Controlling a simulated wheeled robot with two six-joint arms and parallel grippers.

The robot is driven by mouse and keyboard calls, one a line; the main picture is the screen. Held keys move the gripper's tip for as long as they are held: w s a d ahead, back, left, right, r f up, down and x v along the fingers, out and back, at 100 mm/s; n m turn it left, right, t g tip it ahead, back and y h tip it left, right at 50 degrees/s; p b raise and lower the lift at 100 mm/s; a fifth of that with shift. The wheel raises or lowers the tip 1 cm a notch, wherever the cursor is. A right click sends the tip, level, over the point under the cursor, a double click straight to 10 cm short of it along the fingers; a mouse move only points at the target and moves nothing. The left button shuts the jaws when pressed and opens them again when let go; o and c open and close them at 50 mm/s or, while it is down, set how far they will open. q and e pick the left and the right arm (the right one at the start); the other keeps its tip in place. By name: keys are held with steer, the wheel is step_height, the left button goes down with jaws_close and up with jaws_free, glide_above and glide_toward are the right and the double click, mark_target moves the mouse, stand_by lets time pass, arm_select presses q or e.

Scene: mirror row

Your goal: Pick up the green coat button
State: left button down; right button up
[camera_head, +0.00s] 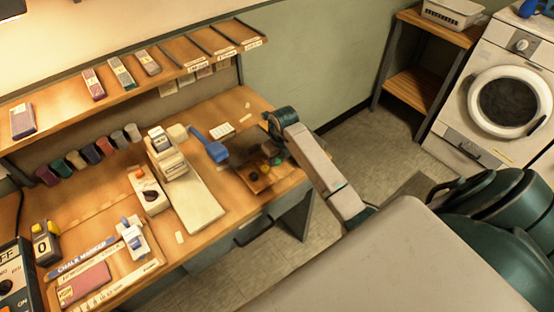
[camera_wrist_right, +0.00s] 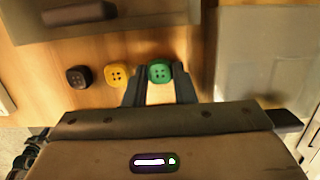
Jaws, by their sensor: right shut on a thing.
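The green coat button (camera_wrist_right: 160,71) is round with several holes and sits between the fingertips of my right gripper (camera_wrist_right: 160,84) in the right wrist view. The fingers are shut on it, one on each side. A yellow button (camera_wrist_right: 116,76) lies just left of the gripper, and a black button (camera_wrist_right: 78,77) lies farther left. In the head view the right gripper (camera_head: 262,154) is low over the right end of the workbench, where the green button (camera_head: 276,161) shows small. My left gripper is not in view.
A blue-handled tool (camera_head: 209,143), a sewing-machine-like device (camera_head: 168,158) and a row of spools (camera_head: 78,161) stand on the bench (camera_head: 108,205). A shelf (camera_head: 120,88) runs above the bench. A washing machine (camera_head: 500,95) stands at the right, with clear floor before it.

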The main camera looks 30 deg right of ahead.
mark_target(278, 162)
steer(key=shift+r+b, duration=0.45)
steer(key=shift+r, duration=0.1)
steer(key=shift+s+a+r+b, duration=0.1)
steer(key=shift+s+r+b, duration=0.1)
steer(key=shift+r+b, duration=0.7)
steer(key=s+a+r+b, duration=0.1)
steer(key=s+a, duration=0.2)
steer(key=s, duration=0.4)
steer(key=s+a+r+b, duration=0.1)
steer(key=s+a, duration=0.2)
steer(key=s, duration=0.4)
steer(key=shift+a, duration=0.25)
steer(key=o, duration=0.3)
steer(key=shift+c, duration=1.1)
